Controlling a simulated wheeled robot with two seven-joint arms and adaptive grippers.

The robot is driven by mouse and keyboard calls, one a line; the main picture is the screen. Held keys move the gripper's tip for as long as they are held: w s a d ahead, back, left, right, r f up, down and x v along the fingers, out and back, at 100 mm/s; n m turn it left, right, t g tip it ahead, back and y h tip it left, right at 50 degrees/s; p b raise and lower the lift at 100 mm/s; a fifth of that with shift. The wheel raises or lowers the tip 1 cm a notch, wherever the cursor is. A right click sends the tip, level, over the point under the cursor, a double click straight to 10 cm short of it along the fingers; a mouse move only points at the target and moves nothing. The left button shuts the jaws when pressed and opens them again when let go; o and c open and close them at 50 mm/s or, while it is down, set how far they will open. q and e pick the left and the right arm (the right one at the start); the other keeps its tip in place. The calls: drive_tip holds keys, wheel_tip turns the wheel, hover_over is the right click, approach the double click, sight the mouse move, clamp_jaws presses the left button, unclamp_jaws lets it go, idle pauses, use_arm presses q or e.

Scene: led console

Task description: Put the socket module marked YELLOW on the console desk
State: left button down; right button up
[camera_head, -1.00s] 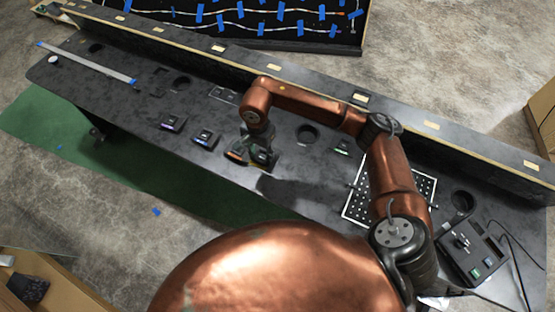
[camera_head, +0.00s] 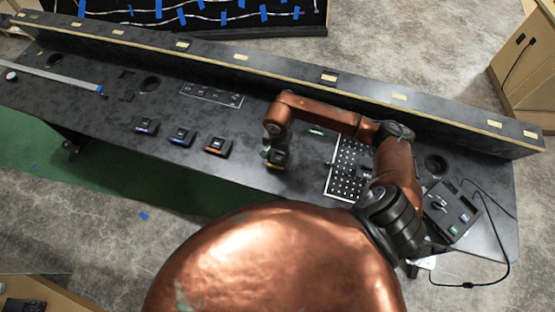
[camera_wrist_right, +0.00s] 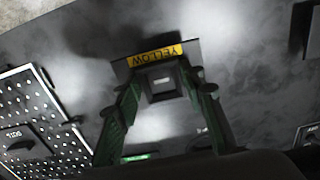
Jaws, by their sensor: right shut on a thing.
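The socket module marked YELLOW (camera_wrist_right: 154,56) shows its yellow label upside down in the right wrist view, with a pale square socket below it. My right gripper (camera_wrist_right: 162,88) is shut on this module, with its green fingers on either side. In the head view, my right gripper (camera_head: 274,151) holds the dark module (camera_head: 279,164) over the front part of the console desk (camera_head: 110,113), right of the orange-marked module. I cannot tell whether the module touches the desk. My left gripper is not in view.
Modules marked purple (camera_head: 146,126), blue (camera_head: 181,136) and orange (camera_head: 218,146) sit in a row to the left. A black device with cables (camera_head: 452,208) is further right. A raised ledge (camera_head: 230,62) runs along the back.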

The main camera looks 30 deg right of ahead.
sight(277, 161)
drive_tip(key=shift+f, duration=1.45)
drive_tip(key=o, duration=1.2)
drive_tip(key=shift+a, duration=0.1)
wheel_tip(277, 161, up, 12)
drive_tip(key=shift+r+b, duration=0.2)
drive_tip(key=shift+b, duration=0.1)
